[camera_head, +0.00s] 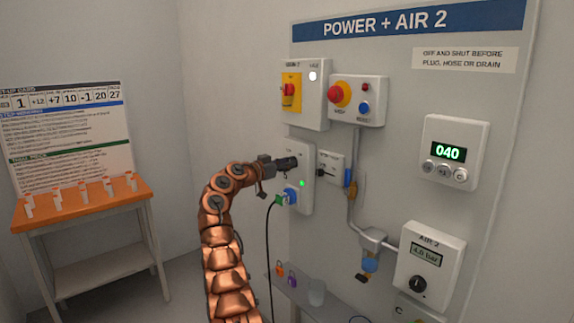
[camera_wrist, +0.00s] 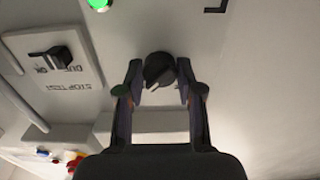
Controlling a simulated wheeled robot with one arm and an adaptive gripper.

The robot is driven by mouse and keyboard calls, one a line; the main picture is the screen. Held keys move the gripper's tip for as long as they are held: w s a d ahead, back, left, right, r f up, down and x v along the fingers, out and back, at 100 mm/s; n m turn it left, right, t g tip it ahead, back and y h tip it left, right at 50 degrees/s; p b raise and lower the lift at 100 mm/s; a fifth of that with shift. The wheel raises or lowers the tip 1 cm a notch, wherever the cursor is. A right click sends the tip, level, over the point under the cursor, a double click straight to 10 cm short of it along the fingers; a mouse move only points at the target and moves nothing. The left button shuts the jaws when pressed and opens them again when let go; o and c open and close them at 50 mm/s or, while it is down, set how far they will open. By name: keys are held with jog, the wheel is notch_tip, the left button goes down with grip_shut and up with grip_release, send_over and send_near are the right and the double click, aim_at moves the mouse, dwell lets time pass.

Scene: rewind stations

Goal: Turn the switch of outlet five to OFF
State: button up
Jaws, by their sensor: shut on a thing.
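The outlet box (camera_head: 306,205) is a pale wall box with a lit green lamp (camera_head: 302,183) and a blue plug socket with a green plug (camera_head: 281,199) low on it. Its label is too small to read. My gripper (camera_head: 290,163) is at the upper part of this box and hides its switch in the head view. In the wrist view the round dark switch knob (camera_wrist: 159,68) sits between the fingertips of my gripper (camera_wrist: 160,82), which are shut on its sides. The green lamp (camera_wrist: 98,4) is lit there too. I cannot tell the knob's set position.
A small switch plate marked STOP TEST (camera_wrist: 62,88) is close by; it also shows in the head view (camera_head: 331,167). Above are a yellow-red switch (camera_head: 291,90) and a red button (camera_head: 339,94). A black cable (camera_head: 269,245) hangs below the box. An orange-topped table (camera_head: 75,200) stands left.

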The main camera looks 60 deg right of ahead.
jog(key=shift+r+n+p, duration=0.1)
jog(key=shift+n+p, duration=1.3)
jog(key=shift+n, duration=7.5)
jog(key=o, duration=1.2)
jog(key=shift+c, duration=0.2)
jog(key=shift+a, duration=0.2)
